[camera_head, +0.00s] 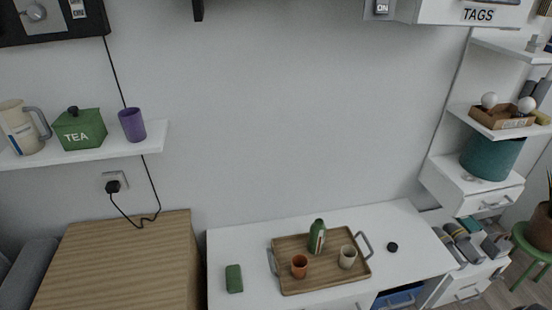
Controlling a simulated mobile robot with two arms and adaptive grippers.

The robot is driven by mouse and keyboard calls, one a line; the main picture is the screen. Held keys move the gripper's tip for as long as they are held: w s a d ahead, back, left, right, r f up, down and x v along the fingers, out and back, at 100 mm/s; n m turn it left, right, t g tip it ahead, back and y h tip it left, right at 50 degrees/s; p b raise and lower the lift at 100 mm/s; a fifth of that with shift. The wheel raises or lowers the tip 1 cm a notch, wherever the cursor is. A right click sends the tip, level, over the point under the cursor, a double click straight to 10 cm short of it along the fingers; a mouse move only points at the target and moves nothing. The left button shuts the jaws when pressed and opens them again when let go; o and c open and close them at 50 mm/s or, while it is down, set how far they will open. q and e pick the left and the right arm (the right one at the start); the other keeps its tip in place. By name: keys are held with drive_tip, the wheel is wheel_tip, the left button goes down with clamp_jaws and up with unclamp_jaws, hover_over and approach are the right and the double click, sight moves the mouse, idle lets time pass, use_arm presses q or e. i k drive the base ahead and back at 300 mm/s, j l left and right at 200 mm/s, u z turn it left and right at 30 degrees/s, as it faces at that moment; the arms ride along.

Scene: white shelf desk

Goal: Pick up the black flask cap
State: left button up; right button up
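A small round black cap (392,247) lies on the white desk (425,262), to the right of the wooden tray (322,281). It is apart from the tray and nothing covers it. A green flask (317,237) stands on the tray near its back edge. An orange cup (299,267) and a pale cup (347,257) stand on the same tray. Neither of my grippers shows in the head view.
A green block-like item (234,279) lies on the desk left of the tray. A wooden cabinet (120,260) stands at the left. A white drawer unit (473,185) stands at the right. The desk around the cap is clear.

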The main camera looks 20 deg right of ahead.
sight(392, 247)
drive_tip(key=z, duration=1.15)
